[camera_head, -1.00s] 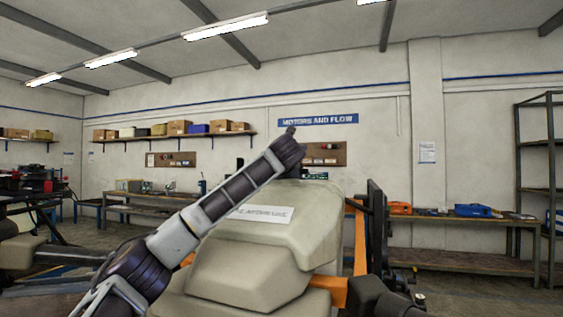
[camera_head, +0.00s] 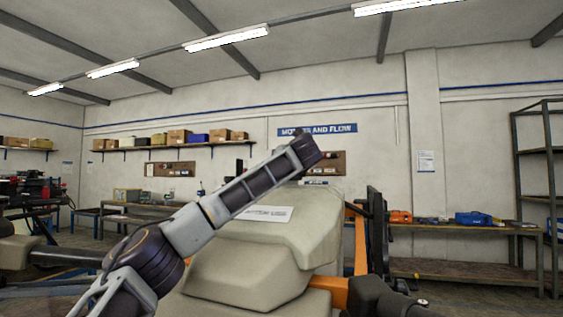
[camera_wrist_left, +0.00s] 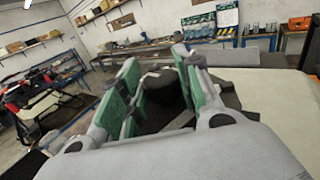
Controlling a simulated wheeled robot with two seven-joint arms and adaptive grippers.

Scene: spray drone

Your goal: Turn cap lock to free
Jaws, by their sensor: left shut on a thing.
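The cap (camera_wrist_left: 166,90) is a dark, rounded piece between the green finger pads in the left wrist view. My left gripper (camera_wrist_left: 158,88) is shut on it, with a pad on either side. Its lock marks cannot be made out. The cap sits on the drone's pale tank (camera_head: 275,245), which fills the lower middle of the head view and carries a white label (camera_head: 266,214). In the head view my left arm reaches up across the tank, and its far end hides the fingers and the cap. My right gripper is not in view.
The drone's orange frame (camera_head: 361,245) and dark parts (camera_head: 376,225) stand at the tank's right. A dark arm of the drone (camera_head: 70,258) extends left. Benches (camera_head: 465,230) and a metal rack (camera_head: 548,190) stand well behind.

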